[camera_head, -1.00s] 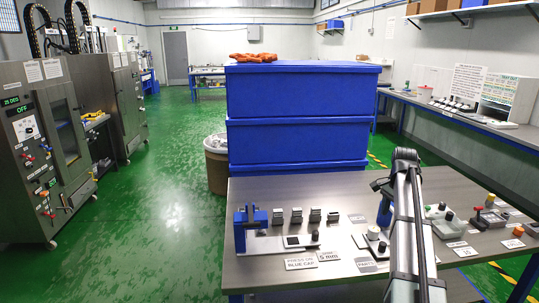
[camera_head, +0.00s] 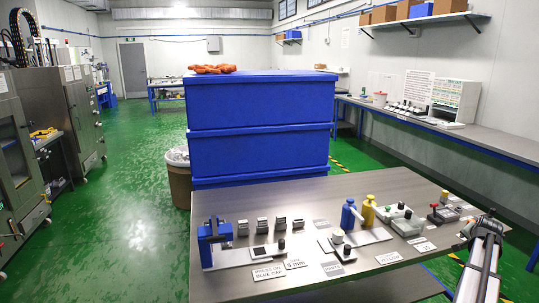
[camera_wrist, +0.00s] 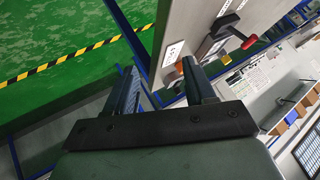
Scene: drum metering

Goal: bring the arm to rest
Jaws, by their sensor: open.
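My arm rises at the lower right of the head view, beside the right end of the steel table (camera_head: 228,281). Its far end, with my gripper, is near the table's right edge, and the jaws are hard to make out there. In the wrist view, my gripper (camera_wrist: 160,85) shows two dark fingers spread apart with nothing between them. The table's edge and the green floor lie beyond the fingers.
On the table are a blue clamp fixture (camera_head: 214,242), small grey blocks, a blue bottle (camera_head: 348,214), a yellow bottle (camera_head: 368,212) and a red-handled device (camera_head: 443,212). Blue crates (camera_head: 258,105) stand behind. A side bench (camera_head: 480,140) runs along the right wall.

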